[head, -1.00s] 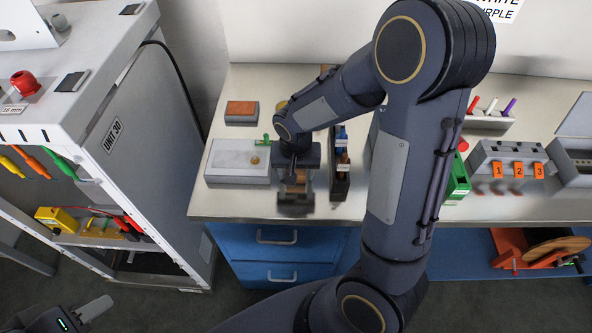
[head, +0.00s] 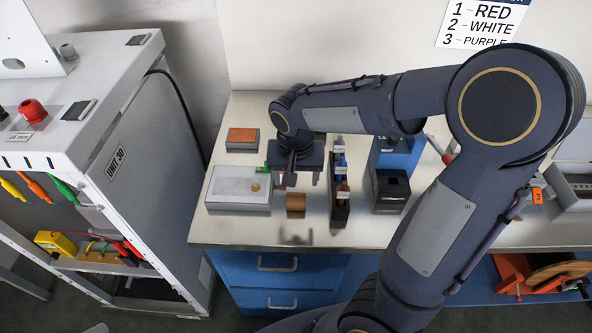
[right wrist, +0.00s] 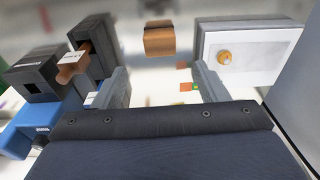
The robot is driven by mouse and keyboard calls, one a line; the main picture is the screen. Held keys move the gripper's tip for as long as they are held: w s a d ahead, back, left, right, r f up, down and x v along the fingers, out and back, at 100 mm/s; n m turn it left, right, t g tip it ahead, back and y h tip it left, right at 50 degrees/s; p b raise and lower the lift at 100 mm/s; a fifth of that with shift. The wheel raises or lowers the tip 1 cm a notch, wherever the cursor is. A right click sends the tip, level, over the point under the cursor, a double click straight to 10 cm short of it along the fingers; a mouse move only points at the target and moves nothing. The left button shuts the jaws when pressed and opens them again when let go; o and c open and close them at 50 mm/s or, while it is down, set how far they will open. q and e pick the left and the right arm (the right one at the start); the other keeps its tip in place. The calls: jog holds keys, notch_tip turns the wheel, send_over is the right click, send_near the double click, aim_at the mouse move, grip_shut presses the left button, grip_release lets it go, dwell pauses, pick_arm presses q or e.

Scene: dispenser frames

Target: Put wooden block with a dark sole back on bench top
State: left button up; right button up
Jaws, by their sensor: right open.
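My right gripper (head: 298,181) is open and empty, just above and behind the block in the head view. Its two grey fingers (right wrist: 163,86) show wide apart in the right wrist view. Only a grey sliver, possibly my left gripper (head: 97,328), shows at the bottom edge.
The grey box (head: 238,198) stands left of the block, and a dark rack with blue and brown pieces (head: 340,205) stands close on its right. An orange-topped block (head: 242,137) lies behind. A dark box (head: 390,190) stands farther right. The bench front is clear.

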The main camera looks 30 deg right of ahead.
jog(key=s+a+r+n+t+y, duration=0.1)
jog(key=s+r+n+t+y, duration=0.1)
jog(key=s, duration=0.6)
jog(key=s+a+r+n+t+y, duration=0.2)
jog(key=s+r, duration=0.1)
jog(key=s, duration=0.5)
jog(key=shift+a+r+n+y, duration=0.2)
jog(key=shift+a+n+y, duration=0.05)
jog(key=shift+n+y, duration=0.05)
jog(key=shift+c, duration=0.2)
dwell(1.1)
